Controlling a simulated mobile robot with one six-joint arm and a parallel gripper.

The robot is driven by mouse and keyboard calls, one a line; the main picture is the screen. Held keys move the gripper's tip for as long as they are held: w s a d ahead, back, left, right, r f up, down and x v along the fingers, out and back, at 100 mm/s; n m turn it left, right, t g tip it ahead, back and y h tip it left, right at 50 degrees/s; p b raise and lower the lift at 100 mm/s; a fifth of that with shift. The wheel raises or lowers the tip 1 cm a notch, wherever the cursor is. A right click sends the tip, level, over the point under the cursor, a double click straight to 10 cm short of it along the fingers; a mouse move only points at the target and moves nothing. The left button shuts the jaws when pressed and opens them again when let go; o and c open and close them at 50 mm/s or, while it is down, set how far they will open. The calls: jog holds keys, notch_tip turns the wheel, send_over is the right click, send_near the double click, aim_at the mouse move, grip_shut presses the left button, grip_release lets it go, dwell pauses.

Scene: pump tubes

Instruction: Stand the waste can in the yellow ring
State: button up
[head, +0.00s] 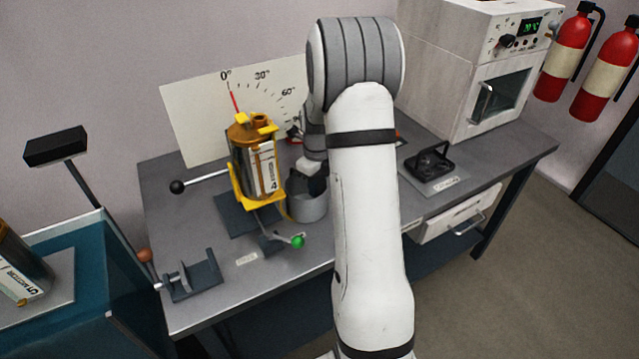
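A grey open-topped can (307,207), likely the waste can, stands upright on the bench just right of the yellow cradle (240,190). Its right side is hidden behind my arm. My gripper (308,172) is directly above the can's mouth, pointing down, mostly hidden by my forearm. I cannot tell whether its fingers touch the rim or whether they are open or shut.
A brass-topped cylinder labelled 4 (258,165) sits tilted in the yellow cradle, before a white angle dial (190,115). A green-knobbed lever (297,241) and a grey clamp block (193,280) are in front. A black fixture (430,163) and an oven (470,65) stand right.

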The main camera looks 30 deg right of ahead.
notch_tip(320, 180, up, 12)
jog(key=shift+p, duration=0.3)
dwell(0.3)
jog(key=s+a+r+n+t+p, duration=0.1)
jog(key=s+a+r+n, duration=0.45)
jog(key=n, duration=0.25)
jog(key=s+a+r+n+p, duration=0.2)
jog(key=s+a+r+n, duration=0.25)
jog(key=s+n, duration=0.3)
jog(key=s+a+n+t+p, duration=0.1)
jog(key=s+a+n, duration=0.5)
jog(key=s+n, duration=0.5)
jog(key=n, duration=0.4)
jog(key=shift+s+f+t+p, duration=0.15)
jog(key=shift+s+t+p, duration=0.15)
jog(key=shift+p, duration=0.1)
